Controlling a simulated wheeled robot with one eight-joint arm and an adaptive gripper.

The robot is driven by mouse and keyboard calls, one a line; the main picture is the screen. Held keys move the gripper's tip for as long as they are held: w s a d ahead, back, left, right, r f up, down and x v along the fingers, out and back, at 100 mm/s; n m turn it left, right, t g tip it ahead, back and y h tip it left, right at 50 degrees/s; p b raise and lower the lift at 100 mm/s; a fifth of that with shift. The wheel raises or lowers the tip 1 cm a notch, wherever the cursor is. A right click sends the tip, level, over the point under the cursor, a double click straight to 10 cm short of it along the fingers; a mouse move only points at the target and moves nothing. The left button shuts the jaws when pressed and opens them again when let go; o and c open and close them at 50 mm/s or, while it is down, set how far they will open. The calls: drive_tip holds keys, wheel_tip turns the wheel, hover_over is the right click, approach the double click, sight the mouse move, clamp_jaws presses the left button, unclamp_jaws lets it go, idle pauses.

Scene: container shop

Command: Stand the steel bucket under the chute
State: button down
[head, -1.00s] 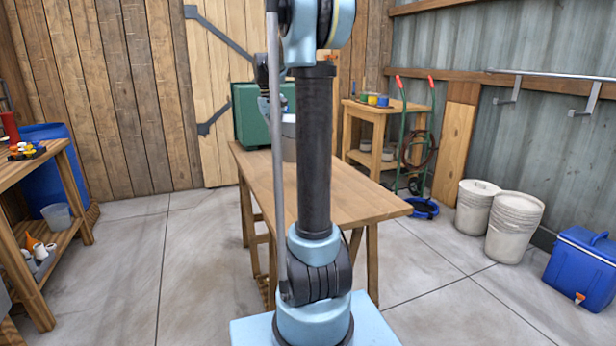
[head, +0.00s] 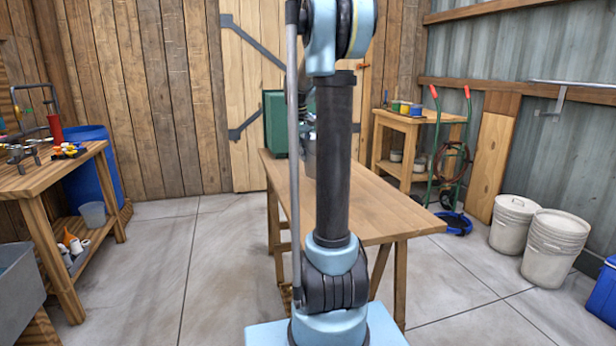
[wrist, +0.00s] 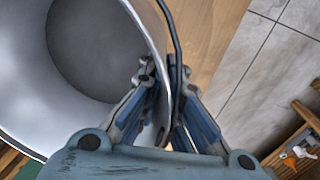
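The steel bucket (wrist: 95,50) fills the upper left of the wrist view, grey and round, with its open mouth towards the camera. My gripper (wrist: 164,78) has one finger inside the rim and one outside, closed on the wall; a dark wire handle runs beside the outer finger. In the head view only a sliver of the bucket (head: 309,160) shows beside my arm column, over the far part of the wooden table (head: 385,215). I cannot tell whether it rests there. A green box-like body (head: 274,125) stands behind it. No chute is recognisable.
A workbench with tools (head: 55,170) stands at the left, with a grey metal tub (head: 18,290) in front. A small shelf table (head: 400,130), a green hand truck (head: 437,165), white pails (head: 553,250) and a blue cooler (head: 604,295) are at the right. Floor left of the table is clear.

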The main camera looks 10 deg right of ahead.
drive_tip(key=shift+f, duration=3.05)
drive_tip(key=c, duration=1.8)
unclamp_jaws()
drive_tip(key=shift+f, duration=0.1)
